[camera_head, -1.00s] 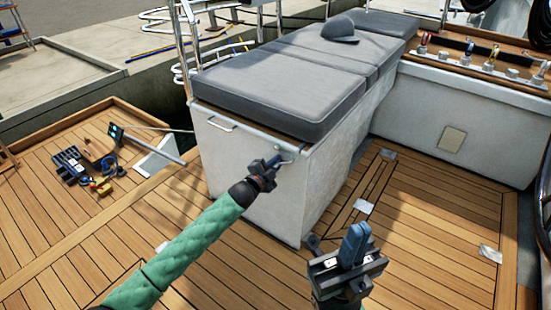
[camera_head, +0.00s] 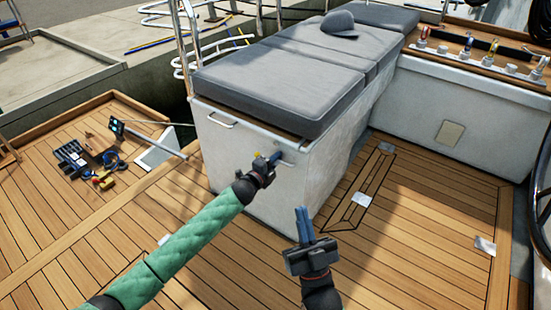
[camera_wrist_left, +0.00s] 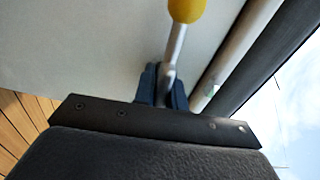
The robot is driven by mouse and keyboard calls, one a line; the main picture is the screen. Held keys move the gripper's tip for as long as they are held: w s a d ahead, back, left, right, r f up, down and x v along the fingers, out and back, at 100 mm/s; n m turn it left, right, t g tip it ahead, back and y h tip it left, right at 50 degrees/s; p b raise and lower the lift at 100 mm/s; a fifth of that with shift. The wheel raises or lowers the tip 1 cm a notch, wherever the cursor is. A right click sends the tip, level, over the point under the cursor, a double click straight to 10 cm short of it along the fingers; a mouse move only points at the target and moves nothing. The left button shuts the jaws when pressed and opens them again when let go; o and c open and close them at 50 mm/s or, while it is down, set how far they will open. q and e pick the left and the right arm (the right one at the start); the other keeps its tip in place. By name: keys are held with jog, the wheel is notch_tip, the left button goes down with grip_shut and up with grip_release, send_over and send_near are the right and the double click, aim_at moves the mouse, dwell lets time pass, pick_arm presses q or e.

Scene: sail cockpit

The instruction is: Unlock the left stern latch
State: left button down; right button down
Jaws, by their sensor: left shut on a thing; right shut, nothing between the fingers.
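The latch shows in the left wrist view as a metal lever (camera_wrist_left: 178,45) with a yellow knob (camera_wrist_left: 187,9), against the white locker wall. My left gripper's blue fingers (camera_wrist_left: 164,85) are shut on the metal lever below the knob. The latch's base is mostly hidden by the gripper. My right gripper (camera_head: 303,213) is shut and empty, above the deck to the lower right of the locker.
The white locker (camera_head: 248,150) has grey cushions (camera_head: 285,85) and a cap (camera_head: 340,23) on top. A metal handle (camera_head: 221,123) sits left on its end face. Tools (camera_head: 90,165) lie on the deck at left. The wooden deck (camera_head: 420,220) at right is open.

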pick_arm(q)
jog(key=shift+d+m, duration=0.1)
jog(key=shift+m, duration=0.4)
pick_arm(e)
jog(key=shift+g, duration=0.8)
jog(key=shift+w+a+f, duration=0.1)
jog(key=shift+w+f, duration=0.2)
jog(key=shift+f, duration=0.5)
jog(key=shift+w+a+f, duration=0.15)
jog(key=shift+w+f, duration=0.1)
jog(key=shift+f, duration=0.55)
jog(key=shift+w+a+f, duration=0.1)
jog(key=shift+w+f, duration=0.2)
jog(key=shift+f, duration=0.5)
pick_arm(q)
jog(key=c, duration=1.5)
grip_release()
